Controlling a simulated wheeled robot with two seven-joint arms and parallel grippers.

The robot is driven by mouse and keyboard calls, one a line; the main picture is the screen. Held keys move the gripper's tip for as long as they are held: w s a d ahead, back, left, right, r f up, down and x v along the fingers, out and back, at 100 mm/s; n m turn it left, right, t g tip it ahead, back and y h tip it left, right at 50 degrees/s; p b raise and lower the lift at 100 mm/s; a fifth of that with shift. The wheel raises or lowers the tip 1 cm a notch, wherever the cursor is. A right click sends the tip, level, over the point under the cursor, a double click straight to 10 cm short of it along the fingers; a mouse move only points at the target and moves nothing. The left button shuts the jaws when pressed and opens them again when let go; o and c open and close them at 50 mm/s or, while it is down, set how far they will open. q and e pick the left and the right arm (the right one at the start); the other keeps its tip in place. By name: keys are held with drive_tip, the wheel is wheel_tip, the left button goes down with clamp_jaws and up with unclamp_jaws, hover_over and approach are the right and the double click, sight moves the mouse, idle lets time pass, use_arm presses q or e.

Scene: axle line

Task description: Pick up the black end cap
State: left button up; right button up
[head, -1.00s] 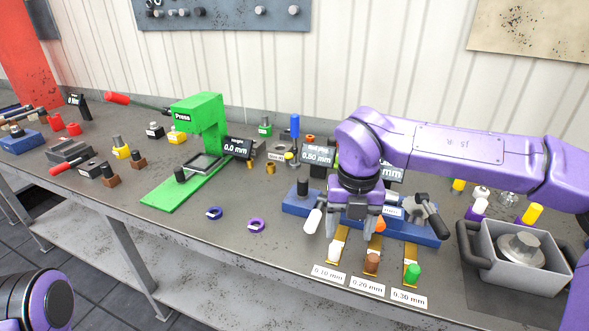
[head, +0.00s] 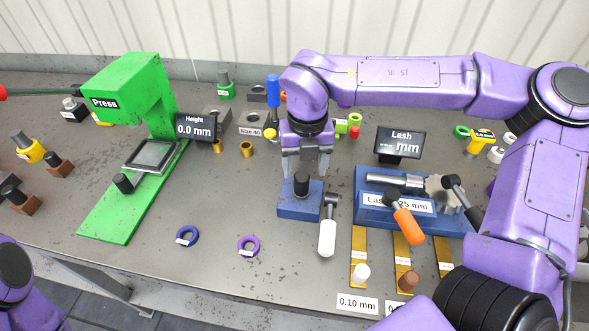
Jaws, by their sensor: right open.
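A short black cylinder (head: 301,184), which looks like the black end cap, stands upright on a small blue block (head: 294,208) near the middle of the bench. My right gripper (head: 306,168) points down over it with its fingers apart and nothing held. The fingertips are about at the cap's top; I cannot tell whether they touch it. Another black cylinder (head: 123,183) stands on the green press base. My left gripper is out of view; only part of my left arm shows at the lower left.
A green press (head: 128,92) stands at left. A white-handled lever (head: 327,235) is close right of the blue block, with a larger blue lash fixture (head: 372,218) beyond it. A blue ring (head: 187,236) and purple ring (head: 248,246) lie in front on open bench.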

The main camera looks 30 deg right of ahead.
sight(302, 177)
drive_tip(key=shift+s+f+p, duration=0.25)
drive_tip(key=shift+s, duration=0.25)
drive_tip(key=shift+s+f+p, duration=0.2)
drive_tip(key=shift+s, duration=0.3)
drive_tip(key=w+f, duration=0.1)
drive_tip(key=f, duration=0.1)
drive_tip(key=w+f, duration=0.1)
drive_tip(key=w+f+p, duration=0.1)
drive_tip(key=f, duration=0.1)
drive_tip(key=shift+w+a+f, duration=0.15)
drive_tip(key=shift+f, duration=0.2)
drive_tip(key=shift+s+r, duration=0.3)
drive_tip(key=shift+s, duration=0.2)
drive_tip(key=shift+c, duration=0.6)
drive_tip(key=shift+s, duration=0.15)
drive_tip(key=c, duration=0.9)
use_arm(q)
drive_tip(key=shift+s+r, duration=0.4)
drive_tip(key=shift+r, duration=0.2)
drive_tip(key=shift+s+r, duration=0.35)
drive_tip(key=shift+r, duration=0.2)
use_arm(e)
drive_tip(key=shift+c, duration=0.3)
drive_tip(key=shift+w+r, duration=0.1)
drive_tip(key=shift+w, duration=0.1)
